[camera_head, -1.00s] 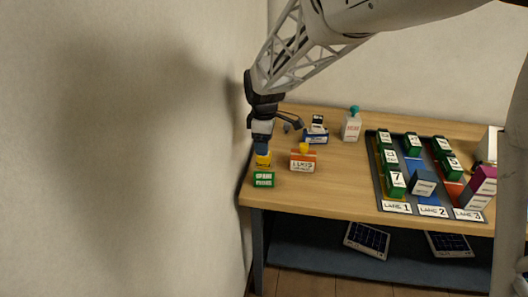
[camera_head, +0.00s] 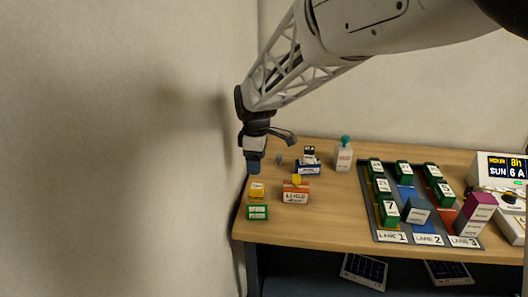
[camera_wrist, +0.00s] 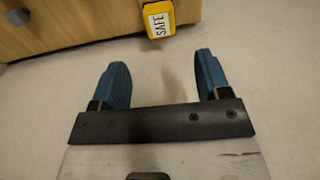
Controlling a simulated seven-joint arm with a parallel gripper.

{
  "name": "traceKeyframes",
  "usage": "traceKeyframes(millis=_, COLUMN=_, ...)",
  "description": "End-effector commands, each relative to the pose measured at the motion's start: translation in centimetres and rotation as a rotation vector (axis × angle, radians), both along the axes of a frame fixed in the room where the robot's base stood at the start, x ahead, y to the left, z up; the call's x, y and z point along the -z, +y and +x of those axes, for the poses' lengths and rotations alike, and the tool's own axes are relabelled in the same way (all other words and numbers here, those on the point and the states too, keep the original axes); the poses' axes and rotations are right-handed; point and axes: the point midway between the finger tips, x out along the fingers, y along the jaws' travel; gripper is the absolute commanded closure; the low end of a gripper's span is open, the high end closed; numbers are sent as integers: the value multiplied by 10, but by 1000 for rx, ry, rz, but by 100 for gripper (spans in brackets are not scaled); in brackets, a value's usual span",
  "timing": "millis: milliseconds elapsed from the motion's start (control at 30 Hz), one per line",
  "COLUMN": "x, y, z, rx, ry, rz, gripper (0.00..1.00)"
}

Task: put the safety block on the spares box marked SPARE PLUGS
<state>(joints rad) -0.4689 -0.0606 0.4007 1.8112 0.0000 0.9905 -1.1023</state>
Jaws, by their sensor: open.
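The safety block (camera_head: 257,191) is a small yellow block with a white label; the wrist view shows it at the top with "SAFE" readable (camera_wrist: 157,18). The green spares box (camera_head: 258,212) sits directly below it in the head view, near the table's left front corner. Its two-line white label is blurred. I cannot tell whether the block rests on this box or stands just behind it. My gripper (camera_head: 253,167) is just above and left of the block, apart from it. In the wrist view its blue fingers (camera_wrist: 160,78) are spread with nothing between them.
An orange box marked LUGS (camera_head: 295,193) with a yellow piece on top stands close on the right. A blue-and-white box (camera_head: 307,165) and a teal-capped bottle (camera_head: 344,157) stand behind. A lane tray (camera_head: 389,238) with several blocks lies right. The wall is close left.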

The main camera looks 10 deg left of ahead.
Motion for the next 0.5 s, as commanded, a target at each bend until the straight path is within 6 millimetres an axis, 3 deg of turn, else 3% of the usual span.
traceKeyframes(millis=367, x=-1, y=-1, z=0, rx=4, ry=-1, rz=0, gripper=30)
traceKeyframes(millis=500, x=-7, y=-11, z=-4, rx=34, ry=-7, rz=3, gripper=30)
